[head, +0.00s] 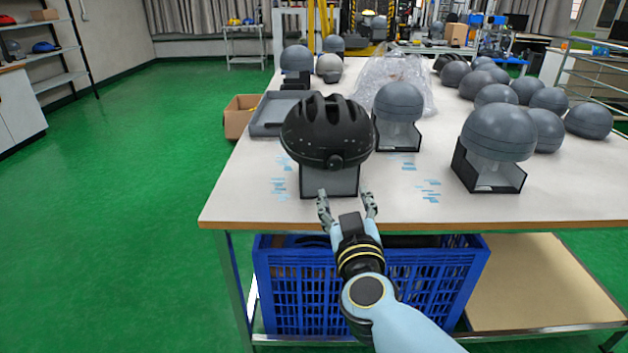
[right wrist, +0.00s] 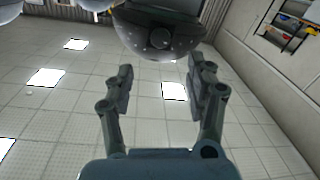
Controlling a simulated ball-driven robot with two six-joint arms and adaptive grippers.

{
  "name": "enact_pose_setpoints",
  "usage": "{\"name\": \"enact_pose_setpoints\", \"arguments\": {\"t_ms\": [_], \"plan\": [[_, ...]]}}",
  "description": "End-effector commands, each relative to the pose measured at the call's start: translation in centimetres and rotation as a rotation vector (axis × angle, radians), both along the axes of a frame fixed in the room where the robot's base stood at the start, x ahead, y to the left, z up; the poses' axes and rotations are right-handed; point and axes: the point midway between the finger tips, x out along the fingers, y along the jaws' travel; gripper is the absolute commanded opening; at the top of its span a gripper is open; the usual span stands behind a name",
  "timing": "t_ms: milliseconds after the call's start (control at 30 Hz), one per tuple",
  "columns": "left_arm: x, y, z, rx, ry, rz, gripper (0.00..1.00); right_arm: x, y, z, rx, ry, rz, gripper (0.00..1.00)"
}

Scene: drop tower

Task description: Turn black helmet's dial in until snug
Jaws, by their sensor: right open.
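The black helmet (head: 327,128) sits on a headform on a dark stand (head: 342,182) near the table's front edge. Its round dial (head: 334,161) is low on the side facing me. My right gripper (head: 347,200) is open and empty, just in front of the stand and below the dial. In the right wrist view the helmet (right wrist: 140,42) and its dial (right wrist: 160,39) show at the top, beyond the open fingers (right wrist: 160,80) and not touching them. My left gripper is not in view.
The white table (head: 245,207) carries several grey headforms (head: 499,132), some on stands. A grey tray (head: 266,128) and a clear plastic bag (head: 372,82) lie behind the helmet. A blue crate (head: 290,295) stands under the table. The table's front left is clear.

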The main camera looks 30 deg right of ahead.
Motion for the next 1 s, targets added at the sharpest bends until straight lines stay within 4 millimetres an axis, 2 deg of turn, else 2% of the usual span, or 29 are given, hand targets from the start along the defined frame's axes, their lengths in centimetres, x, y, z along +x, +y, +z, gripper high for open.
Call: {"name": "enact_pose_setpoints", "arguments": {"t_ms": [67, 167, 300, 600, 800, 1000], "plan": [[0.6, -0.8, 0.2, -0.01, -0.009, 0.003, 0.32, 0.6, 0.1, 0.7, 0.006, -0.011, 0.0, 0.55], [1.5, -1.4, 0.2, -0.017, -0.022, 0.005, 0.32, 1.6, -0.3, 0.7, 0.005, -0.013, 0.001, 0.55], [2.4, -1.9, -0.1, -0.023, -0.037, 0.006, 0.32, 3.9, -1.5, 0.6, 0.004, -0.012, 0.002, 0.55], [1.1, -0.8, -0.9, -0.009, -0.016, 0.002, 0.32, 8.7, -4.0, 0.5, 0.004, -0.009, 0.003, 0.55], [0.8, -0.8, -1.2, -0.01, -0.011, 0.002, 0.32, 9.9, -4.6, 0.5, 0.006, -0.008, 0.003, 0.55], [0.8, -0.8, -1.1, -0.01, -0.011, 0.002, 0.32, 10.0, -4.6, 0.6, 0.006, -0.008, 0.003, 0.55]]}}
